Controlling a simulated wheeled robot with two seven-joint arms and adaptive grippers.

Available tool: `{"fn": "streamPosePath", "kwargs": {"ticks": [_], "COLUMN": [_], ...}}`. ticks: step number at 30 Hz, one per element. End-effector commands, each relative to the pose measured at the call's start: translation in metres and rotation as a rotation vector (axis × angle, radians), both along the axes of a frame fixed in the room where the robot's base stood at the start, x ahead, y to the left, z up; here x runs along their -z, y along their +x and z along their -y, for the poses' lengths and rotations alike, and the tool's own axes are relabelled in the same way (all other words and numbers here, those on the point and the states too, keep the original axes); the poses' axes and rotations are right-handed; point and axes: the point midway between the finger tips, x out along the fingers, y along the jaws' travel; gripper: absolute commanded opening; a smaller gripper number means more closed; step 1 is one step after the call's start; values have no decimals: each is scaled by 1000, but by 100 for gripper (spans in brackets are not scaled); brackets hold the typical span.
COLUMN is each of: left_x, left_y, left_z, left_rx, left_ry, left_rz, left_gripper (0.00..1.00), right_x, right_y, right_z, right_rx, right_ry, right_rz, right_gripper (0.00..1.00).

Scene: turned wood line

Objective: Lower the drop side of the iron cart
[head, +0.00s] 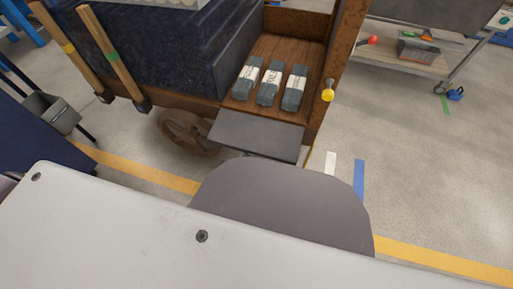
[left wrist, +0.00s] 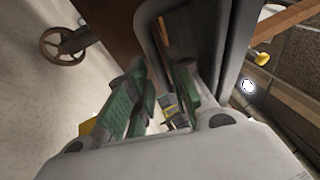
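The iron cart (head: 325,70) has a rusty frame and a plank deck. Several dark bundles with pale labels (head: 269,87) lie on the deck. A dark grey flat panel (head: 255,135), apparently the drop side, slopes outward at the deck's near edge. A yellow knob (head: 327,95) is on the right corner post; it also shows in the left wrist view (left wrist: 262,58). My left gripper (left wrist: 158,98) has its green-padded fingers apart, with floor visible between them. A dark panel (left wrist: 210,35) is close beyond the fingers; contact cannot be told. My right gripper is not in view.
A spoked cart wheel (head: 187,131) is below the deck's left. Two wooden-handled tools (head: 112,55) lean at the cart's left. A shelf trolley (head: 405,60) stands at the back right. Floor right of the cart is clear, with yellow tape (head: 440,259).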

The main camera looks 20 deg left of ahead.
Motion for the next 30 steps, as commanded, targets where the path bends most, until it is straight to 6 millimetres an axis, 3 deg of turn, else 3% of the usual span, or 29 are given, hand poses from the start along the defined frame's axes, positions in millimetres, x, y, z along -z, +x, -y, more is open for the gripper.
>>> {"fn": "streamPosePath", "kwargs": {"ticks": [9,20,25,30], "left_x": [-6,-7,-7,-7], "left_y": [22,24,24,24], "left_z": [11,12,12,11], "left_rx": [1,0,0,0], "left_ry": [1,1,0,1], "left_rz": [0,0,0,0], "left_gripper": [21,21,0,0], "right_x": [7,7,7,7], "right_y": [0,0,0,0], "right_z": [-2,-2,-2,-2], "right_rx": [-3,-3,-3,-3], "right_ry": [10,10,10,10], "right_rz": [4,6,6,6], "right_gripper": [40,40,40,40]}}
